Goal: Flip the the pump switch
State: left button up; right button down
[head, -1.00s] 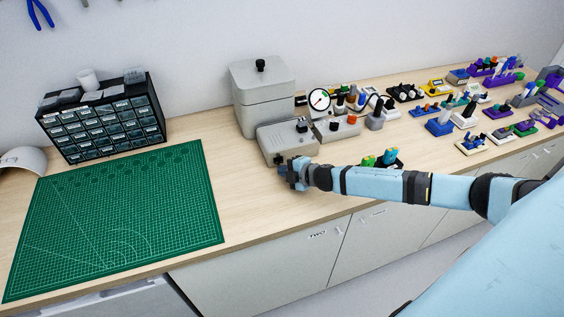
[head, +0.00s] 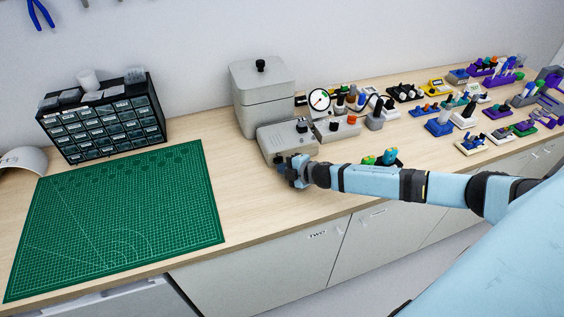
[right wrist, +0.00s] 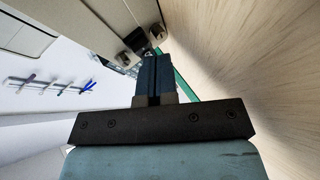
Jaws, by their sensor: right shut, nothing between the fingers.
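The pump unit is a light grey box (head: 270,146) with a dark knob (head: 302,126) on top. A small dark fitting (head: 279,158) sits on its front face, and it looks like the switch. In the right wrist view a dark fitting (right wrist: 133,40) and a second one (right wrist: 157,33) stand out from the pale box face. My right gripper (head: 284,168) is right at the box's front, its fingers together and empty. In the right wrist view the closed fingertips (right wrist: 153,60) are close below the fittings; I cannot tell whether they touch. My left gripper is not in view.
A tall grey lidded chamber (head: 263,95) stands behind the box, with a gauge (head: 319,99) to its right. A green cutting mat (head: 120,220) lies at left, before a drawer cabinet (head: 105,120). Several small fixtures fill the bench at right. Bare bench (head: 245,215) lies in front.

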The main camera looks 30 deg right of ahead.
aim_at(288, 190)
jog(key=shift+w, duration=0.2)
dwell(0.5)
jog(key=shift+s+a, duration=0.2)
jog(key=shift+s, duration=0.5)
jog(key=shift+s+a+p, duration=0.2)
jog(key=shift+s+a, duration=0.1)
jog(key=shift+s, duration=0.5)
jog(key=shift+s+a+p, duration=0.2)
jog(key=shift+s+a, duration=0.05)
jog(key=shift+s, duration=0.5)
jog(key=shift+s+a+p, duration=0.2)
jog(key=shift+s+a, duration=0.1)
jog(key=shift+s, duration=0.5)
